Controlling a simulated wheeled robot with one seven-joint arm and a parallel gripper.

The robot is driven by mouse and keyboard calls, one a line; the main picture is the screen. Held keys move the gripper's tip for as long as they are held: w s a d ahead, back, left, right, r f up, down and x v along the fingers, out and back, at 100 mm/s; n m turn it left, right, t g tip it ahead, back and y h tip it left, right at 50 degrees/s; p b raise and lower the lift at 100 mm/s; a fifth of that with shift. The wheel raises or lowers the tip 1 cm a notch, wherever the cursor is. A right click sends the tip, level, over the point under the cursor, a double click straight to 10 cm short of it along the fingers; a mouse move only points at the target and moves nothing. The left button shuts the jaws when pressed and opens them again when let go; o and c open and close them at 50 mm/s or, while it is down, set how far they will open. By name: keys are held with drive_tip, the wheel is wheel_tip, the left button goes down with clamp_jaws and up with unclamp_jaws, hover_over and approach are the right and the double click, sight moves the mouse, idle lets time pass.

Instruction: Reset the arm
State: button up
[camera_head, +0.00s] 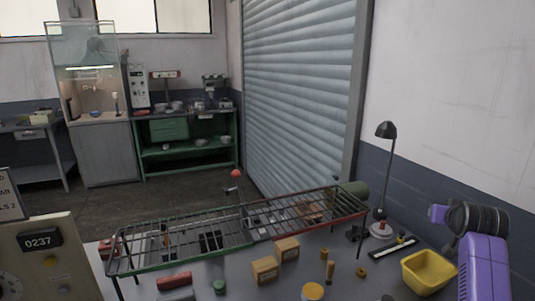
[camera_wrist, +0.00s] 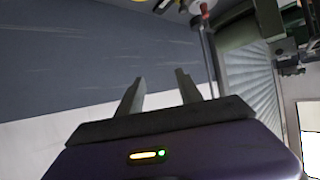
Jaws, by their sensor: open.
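My gripper (camera_wrist: 160,88) shows in the wrist view with its two grey fingers spread apart. Nothing is between the fingers, and plain wall lies behind them. In the head view, my purple and black arm rises at the right edge, to the right of the yellow bin; its fingers cannot be made out there. No pan can be made out for certain in either view.
A table holds a wire rack (camera_head: 190,240), a yellow bin (camera_head: 428,273), wooden blocks (camera_head: 265,268), a red cylinder (camera_head: 174,281) and a black lamp (camera_head: 387,130). A control box (camera_head: 45,262) stands front left. A green shelf (camera_head: 187,150) and roller shutter (camera_head: 300,90) are behind.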

drive_tip(key=s+a+f+n+t, duration=0.1)
drive_tip(key=s+a+f+t, duration=0.1)
drive_tip(key=s+a+f, duration=0.35)
drive_tip(key=s+a+f+n+t+y, duration=0.1)
drive_tip(key=s+a+f+t, duration=0.1)
drive_tip(key=s+a, duration=0.6)
drive_tip(key=s+a+f+n+t, duration=0.1)
drive_tip(key=s+a+f+t, duration=0.25)
drive_tip(key=s, duration=0.65)
drive_tip(key=s+a+g+y, duration=0.1)
drive_tip(key=s+a, duration=0.3)
drive_tip(key=s, duration=0.7)
drive_tip(key=s+a+n+g+y, duration=0.1)
drive_tip(key=s+a, duration=0.4)
drive_tip(key=s, duration=0.7)
drive_tip(key=s+a+n+g+y, duration=0.1)
drive_tip(key=s+a, duration=0.4)
drive_tip(key=s, duration=0.7)
drive_tip(key=shift+g+y, duration=0.35)
drive_tip(key=shift+y, duration=0.45)
